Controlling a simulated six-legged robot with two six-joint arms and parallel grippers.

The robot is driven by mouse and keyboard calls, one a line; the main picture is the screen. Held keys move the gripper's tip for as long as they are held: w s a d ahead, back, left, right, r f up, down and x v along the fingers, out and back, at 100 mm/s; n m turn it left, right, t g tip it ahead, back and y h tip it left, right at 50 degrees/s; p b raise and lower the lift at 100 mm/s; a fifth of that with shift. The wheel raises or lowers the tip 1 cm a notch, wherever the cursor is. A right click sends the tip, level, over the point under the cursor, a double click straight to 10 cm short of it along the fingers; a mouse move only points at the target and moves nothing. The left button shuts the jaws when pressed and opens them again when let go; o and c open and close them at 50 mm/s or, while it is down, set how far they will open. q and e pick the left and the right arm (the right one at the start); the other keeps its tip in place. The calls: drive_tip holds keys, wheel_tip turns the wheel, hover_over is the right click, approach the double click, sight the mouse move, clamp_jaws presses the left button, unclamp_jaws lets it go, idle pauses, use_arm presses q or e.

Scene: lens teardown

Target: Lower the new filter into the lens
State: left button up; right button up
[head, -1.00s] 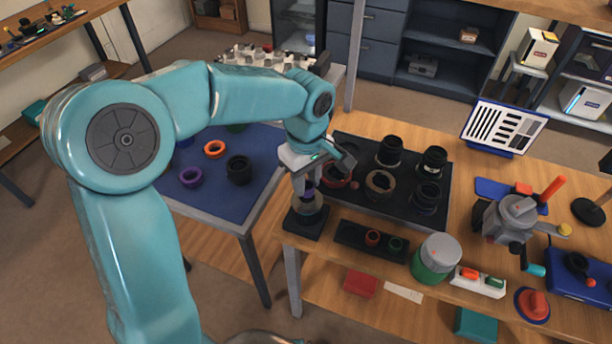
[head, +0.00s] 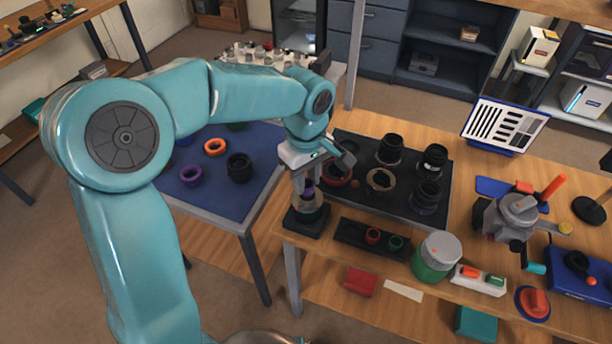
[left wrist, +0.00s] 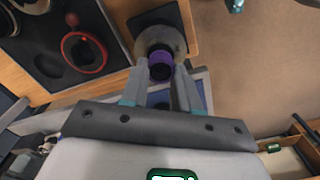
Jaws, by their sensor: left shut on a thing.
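My left gripper (head: 307,182) points down over the lens at the table's left end. It is shut on a small purple filter (left wrist: 161,68), which sits between the fingertips in the left wrist view. The lens (left wrist: 157,42) is a pale round barrel on a black square stand (head: 303,222). The filter is over the lens opening; whether it touches the lens inside I cannot tell. My fingers and the filter hide part of the opening. My right gripper is not in view.
A black mat (head: 408,205) right of the lens holds several black lens parts and a red ring (left wrist: 84,52). A dark tray (head: 350,238) with small red and green rings lies close in front. A blue-topped table (head: 215,197) with coloured rings stands to the left.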

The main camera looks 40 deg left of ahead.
use_arm(q)
drive_tip(key=shift+f+b, duration=0.7)
drive_tip(key=shift+f, duration=0.2)
idle(1.3)
drive_tip(key=o, duration=1.1)
drive_tip(key=shift+r, duration=0.1)
wheel_tip(320, 180, up, 16)
drive_tip(key=shift+r+p, duration=0.15)
drive_tip(key=shift+p, duration=0.95)
drive_tip(key=shift+s, duration=0.1)
